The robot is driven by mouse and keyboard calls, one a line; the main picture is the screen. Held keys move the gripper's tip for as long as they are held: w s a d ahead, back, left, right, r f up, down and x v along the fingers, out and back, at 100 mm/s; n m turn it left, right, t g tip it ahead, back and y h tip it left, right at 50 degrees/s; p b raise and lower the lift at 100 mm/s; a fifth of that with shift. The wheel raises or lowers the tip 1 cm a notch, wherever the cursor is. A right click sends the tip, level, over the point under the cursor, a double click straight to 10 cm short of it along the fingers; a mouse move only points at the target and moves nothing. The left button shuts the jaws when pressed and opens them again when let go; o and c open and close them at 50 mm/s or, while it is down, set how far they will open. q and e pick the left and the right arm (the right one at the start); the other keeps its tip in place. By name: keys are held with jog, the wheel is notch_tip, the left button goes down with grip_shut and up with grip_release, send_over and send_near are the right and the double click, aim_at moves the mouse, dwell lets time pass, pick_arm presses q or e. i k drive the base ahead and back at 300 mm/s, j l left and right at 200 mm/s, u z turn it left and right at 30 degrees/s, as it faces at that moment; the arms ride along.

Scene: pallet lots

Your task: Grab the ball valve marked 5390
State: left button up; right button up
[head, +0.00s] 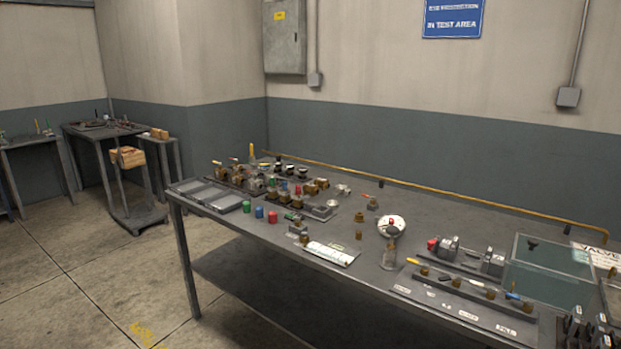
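Neither gripper is in view. Several small valves and fittings stand on a long grey table (335,262). A cluster of brass and dark valves (270,187), some with coloured handles, is at its left-middle. Two grey valve-like bodies, one with a red part (447,246) and one to its right (493,262), stand behind a labelled strip (465,311). More dark parts with pale tags (590,330) are cut off at the bottom right. No number 5390 can be read on any part, so I cannot tell which valve bears it.
A clear box (545,270) stands at the table's right. A white round device with a red top (391,225) and a white sheet (330,253) are mid-table. A yellow pipe (440,190) runs along the back edge. Side tables (100,128) stand far left. Floor (80,265) is clear there.

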aim_at(238, 180)
jog(key=i+j+z, duration=0.25)
jog(key=i+j, duration=0.5)
jog(key=j, duration=0.1)
